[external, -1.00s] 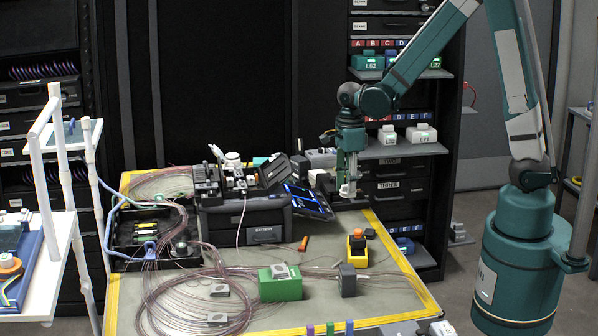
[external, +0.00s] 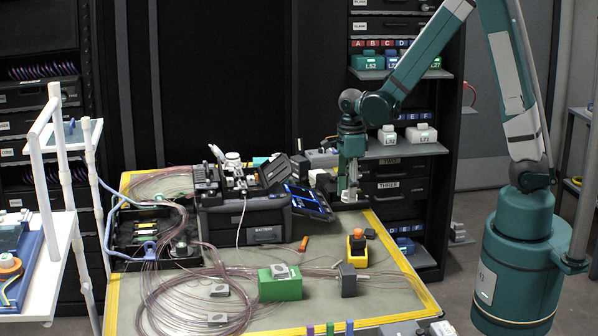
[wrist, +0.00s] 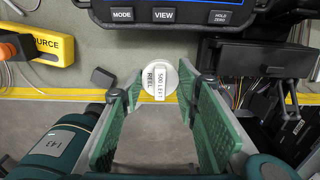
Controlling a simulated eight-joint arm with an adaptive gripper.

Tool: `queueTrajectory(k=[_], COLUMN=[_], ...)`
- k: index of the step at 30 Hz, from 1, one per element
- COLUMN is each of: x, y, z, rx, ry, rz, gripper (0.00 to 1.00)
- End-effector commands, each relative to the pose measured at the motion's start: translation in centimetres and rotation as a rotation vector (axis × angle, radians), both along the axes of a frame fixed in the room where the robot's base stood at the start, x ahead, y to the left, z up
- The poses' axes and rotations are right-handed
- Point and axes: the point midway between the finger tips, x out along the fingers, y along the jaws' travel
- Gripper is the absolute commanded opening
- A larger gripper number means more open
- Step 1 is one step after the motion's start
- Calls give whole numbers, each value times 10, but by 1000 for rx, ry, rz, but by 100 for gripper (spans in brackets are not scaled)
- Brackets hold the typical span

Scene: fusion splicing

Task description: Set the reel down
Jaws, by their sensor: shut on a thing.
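The reel (wrist: 159,78) is a small white round piece with a label reading "REEL" and "500". My gripper (wrist: 161,88) is shut on it, with the green finger pads on either side in the wrist view. In the external view my gripper (external: 349,186) points straight down at the back right edge of the work table (external: 390,251). The reel shows there only as a small pale patch (external: 348,196) at the fingertips. I cannot tell whether its underside touches the table.
A tester with a blue screen (external: 308,201) stands close left of my gripper; its buttons show in the wrist view (wrist: 164,15). A yellow source box (external: 357,252) and dark block (external: 347,281) stand nearer the front. Drawers and shelves (external: 401,151) rise behind.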

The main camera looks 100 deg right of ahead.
Motion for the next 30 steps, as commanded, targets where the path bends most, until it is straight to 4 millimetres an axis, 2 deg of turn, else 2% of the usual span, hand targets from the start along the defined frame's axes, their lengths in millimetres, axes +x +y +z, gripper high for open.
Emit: queueTrajectory(k=[3,7,23,30], x=[0,0,0,0], y=[0,0,0,0], z=[-16,-28,-34,-54], rx=[0,0,0,0], ry=[0,0,0,0], rz=[0,0,0,0], gripper=[20,20,20,20])
